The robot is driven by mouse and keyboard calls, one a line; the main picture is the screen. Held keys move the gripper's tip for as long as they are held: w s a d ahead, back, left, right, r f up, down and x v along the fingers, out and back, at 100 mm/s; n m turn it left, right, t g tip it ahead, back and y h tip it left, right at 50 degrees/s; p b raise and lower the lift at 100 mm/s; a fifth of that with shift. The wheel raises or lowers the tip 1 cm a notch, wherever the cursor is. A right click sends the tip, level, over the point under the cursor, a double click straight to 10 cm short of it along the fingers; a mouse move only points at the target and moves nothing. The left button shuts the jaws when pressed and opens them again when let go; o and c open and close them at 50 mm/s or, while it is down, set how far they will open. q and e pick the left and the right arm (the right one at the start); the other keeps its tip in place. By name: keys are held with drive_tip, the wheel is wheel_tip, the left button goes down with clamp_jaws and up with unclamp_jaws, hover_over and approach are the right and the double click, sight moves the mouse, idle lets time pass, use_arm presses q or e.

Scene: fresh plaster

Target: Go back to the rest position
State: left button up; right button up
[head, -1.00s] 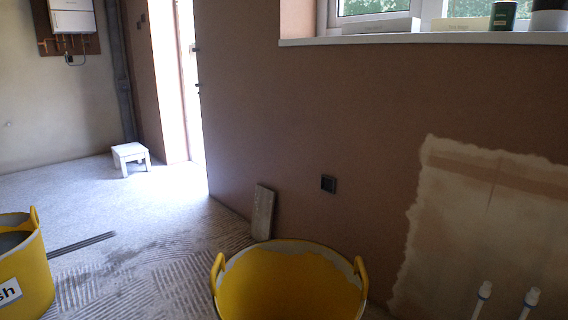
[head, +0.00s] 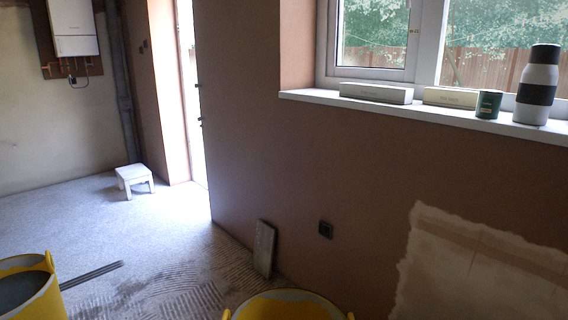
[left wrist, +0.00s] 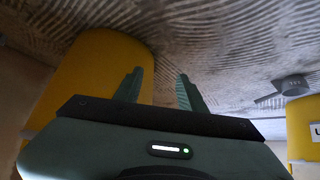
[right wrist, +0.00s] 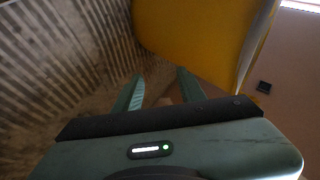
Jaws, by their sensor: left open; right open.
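My left gripper (left wrist: 157,88) is open and empty in the left wrist view, with a yellow tub (left wrist: 105,75) beside and beyond its fingers. My right gripper (right wrist: 160,88) is open and empty in the right wrist view, close to a yellow tub (right wrist: 195,35). Neither gripper shows in the head view. In the head view the rim of a yellow tub (head: 290,308) shows at the bottom middle, and another yellow tub (head: 38,296) with grey contents stands at the lower left.
The windowsill (head: 440,112) holds two boxes, a dark green tin (head: 488,105) and a flask (head: 538,85). Floor near the stool is clear.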

use_arm(q)
drive_tip(key=s+a+r+m+g+p, duration=0.1)
drive_tip(key=s+g+p, duration=0.2)
drive_tip(key=s+p, duration=0.4)
drive_tip(key=s+a+r+g+p, duration=0.2)
drive_tip(key=s+g+p, duration=0.2)
drive_tip(key=s, duration=1.6)
drive_tip(key=p, duration=0.3)
drive_tip(key=shift+m+y+p, duration=0.3)
drive_tip(key=shift+m, duration=0.1)
use_arm(e)
drive_tip(key=s+d+n+g+h, duration=0.1)
drive_tip(key=s+d+n+g, duration=0.3)
drive_tip(key=s, duration=2.6)
drive_tip(key=n+g, duration=0.5)
drive_tip(key=n, duration=0.5)
drive_tip(key=shift+f+h, duration=0.15)
drive_tip(key=shift+h, duration=0.25)
use_arm(q)
drive_tip(key=shift+s, duration=0.1)
use_arm(e)
drive_tip(key=shift+s, duration=0.1)
